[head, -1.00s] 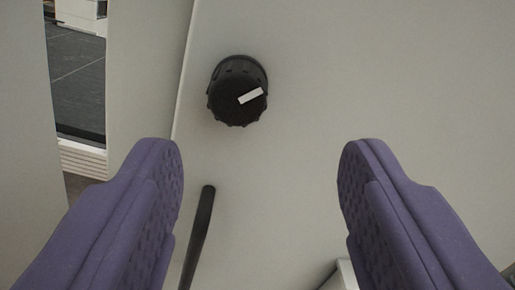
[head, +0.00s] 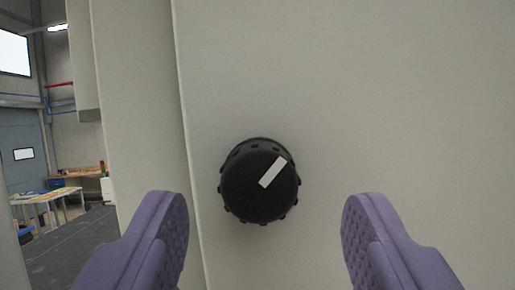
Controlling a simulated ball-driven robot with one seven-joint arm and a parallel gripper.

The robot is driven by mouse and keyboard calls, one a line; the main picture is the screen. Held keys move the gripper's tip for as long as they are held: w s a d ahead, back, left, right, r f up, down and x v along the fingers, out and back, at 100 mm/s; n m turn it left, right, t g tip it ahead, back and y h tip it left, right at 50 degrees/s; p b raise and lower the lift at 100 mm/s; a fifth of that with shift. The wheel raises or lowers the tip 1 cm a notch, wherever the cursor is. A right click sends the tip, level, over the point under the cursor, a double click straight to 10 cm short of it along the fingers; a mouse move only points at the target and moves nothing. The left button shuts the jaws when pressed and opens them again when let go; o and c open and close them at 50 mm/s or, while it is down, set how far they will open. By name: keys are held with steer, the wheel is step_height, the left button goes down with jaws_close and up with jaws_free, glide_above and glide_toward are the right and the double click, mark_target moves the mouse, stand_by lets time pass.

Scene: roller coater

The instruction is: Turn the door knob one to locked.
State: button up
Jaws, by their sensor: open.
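A black round door knob (head: 250,200) with a ridged rim sits on a pale grey door panel (head: 400,90) in the head view. Its white pointer mark (head: 273,172) is tilted toward the upper right. My gripper (head: 265,215) has two purple fingers, spread wide and empty. The left finger is left of the knob and the right finger is right of it, with a gap on each side. I cannot tell how far the fingertips are from the panel.
The door's left edge (head: 189,150) runs upright beside the knob, next to another pale panel (head: 135,120). Far left, a workshop with a table (head: 45,200) and a dark floor shows. The panel right of and above the knob is bare.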

mark_target(259, 199)
steer(key=x, duration=0.2)
steer(key=shift+w+a+r+p, duration=0.1)
steer(key=shift+w+a+p, duration=0.1)
steer(key=shift+w+p, duration=0.15)
steer(key=shift+w+d+r, duration=0.1)
steer(key=shift+w, duration=0.2)
steer(key=c, duration=1)
steer(key=shift+c, duration=0.2)
